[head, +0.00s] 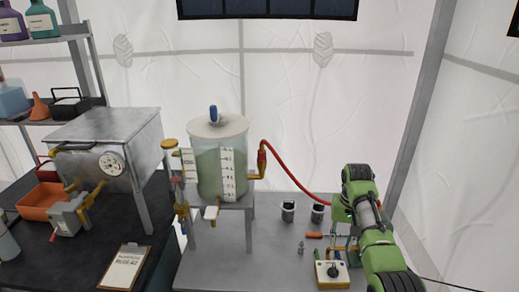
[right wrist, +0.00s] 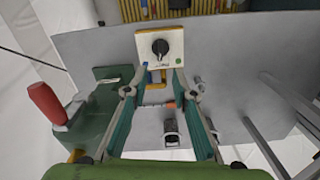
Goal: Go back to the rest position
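My right arm, green, comes in from the right in the head view. Its gripper (head: 343,247) hangs over the right end of the grey table (head: 270,265), close behind a small white box with a black knob (head: 331,274). In the right wrist view the two fingers of the right gripper (right wrist: 155,88) stand apart, with no object clearly held between them. The knob box (right wrist: 160,47) lies just beyond the fingertips there. Whether the fingers touch anything on the table is hard to tell. My left gripper is in neither view.
A tank of green liquid (head: 222,170) stands on the table, with a red hose (head: 285,165) arching right. Two small cans (head: 288,211) stand near the arm. A metal machine (head: 105,135), orange bin (head: 41,201) and clipboard (head: 126,267) are on the dark table at left.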

